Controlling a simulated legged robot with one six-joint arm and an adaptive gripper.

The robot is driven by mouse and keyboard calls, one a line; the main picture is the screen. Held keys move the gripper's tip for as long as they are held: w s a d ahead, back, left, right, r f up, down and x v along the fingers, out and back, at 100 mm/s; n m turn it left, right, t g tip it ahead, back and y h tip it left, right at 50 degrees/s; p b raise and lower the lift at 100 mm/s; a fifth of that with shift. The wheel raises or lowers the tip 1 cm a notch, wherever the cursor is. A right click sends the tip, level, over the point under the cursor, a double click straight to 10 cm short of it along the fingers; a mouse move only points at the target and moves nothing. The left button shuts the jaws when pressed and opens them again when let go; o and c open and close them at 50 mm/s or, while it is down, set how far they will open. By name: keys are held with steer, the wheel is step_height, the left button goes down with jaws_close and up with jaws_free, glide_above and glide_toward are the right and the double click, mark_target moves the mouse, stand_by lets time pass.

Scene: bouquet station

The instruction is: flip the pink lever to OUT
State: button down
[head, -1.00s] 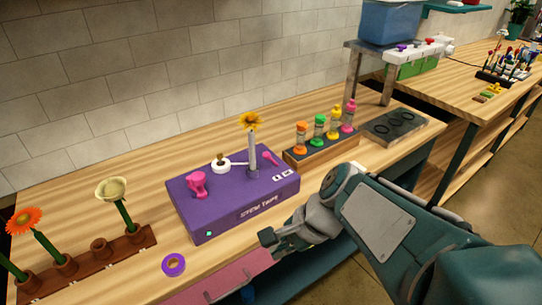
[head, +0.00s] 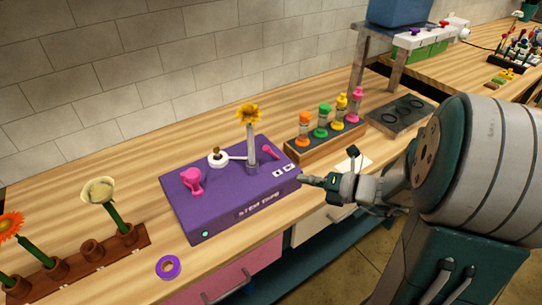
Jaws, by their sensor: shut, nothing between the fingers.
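The purple box (head: 215,208) stands on the wooden counter with white lettering on its front. A small pink lever (head: 270,152) lies tilted on its top at the right end, near two small white labels (head: 284,170). A bigger pink knob-like part (head: 192,181) stands at the box's left end. A yellow flower (head: 249,114) stands upright in a grey holder on the box, left of the lever. My gripper (head: 308,181) is shut and empty, just off the box's right front corner, apart from the lever. Which label reads OUT is too small to tell.
A wooden rack (head: 326,139) with several coloured-top bottles stands behind and right of the box. A dark plate with round recesses (head: 397,115) lies farther right. A brown flower rack (head: 70,268) and a purple tape ring (head: 168,267) are at the left.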

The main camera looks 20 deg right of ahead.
mark_target(272, 154)
steer(key=x, duration=1)
steer(key=shift+w+a, duration=0.1)
steer(key=shift+w, duration=0.15)
steer(key=shift+w+d+r, duration=0.2)
steer(key=shift+w+d, duration=0.05)
steer(key=shift+w, duration=0.3)
steer(key=shift+w+d+r, duration=0.25)
steer(key=shift+w+d, duration=0.05)
steer(key=shift+w, duration=0.25)
steer(key=shift+w+d+r, duration=0.2)
steer(key=shift+w+d, duration=0.15)
steer(key=shift+w, duration=0.1)
